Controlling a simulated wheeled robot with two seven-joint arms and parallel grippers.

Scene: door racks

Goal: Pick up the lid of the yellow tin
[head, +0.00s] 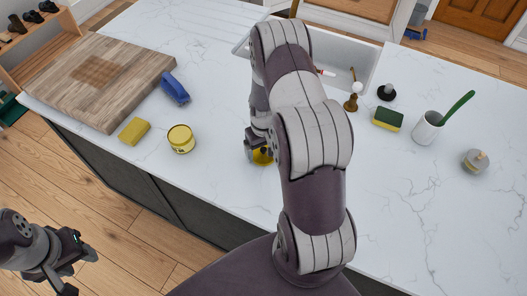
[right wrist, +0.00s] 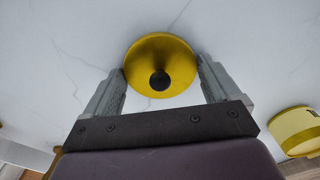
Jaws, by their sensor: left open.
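The yellow lid (head: 262,157), round with a dark knob, lies on the white counter and is partly hidden by my right arm in the head view. In the right wrist view the lid (right wrist: 176,59) shows whole, between the fingertips of my right gripper (right wrist: 161,68). The fingers are spread on either side of it, close to its rim; firm contact cannot be made out. The yellow tin (head: 181,139) stands on the counter to the left of the lid, and part of it shows in the right wrist view (right wrist: 296,131). My left gripper (head: 83,272) is open and empty, low over the floor.
A yellow sponge (head: 134,131), a blue object (head: 174,88) and a wooden board (head: 98,78) are on the left. A sink (head: 350,64), brush (head: 352,103), green-yellow sponge (head: 387,118), white cup (head: 427,127) and grey lidded pot (head: 475,161) are on the right.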

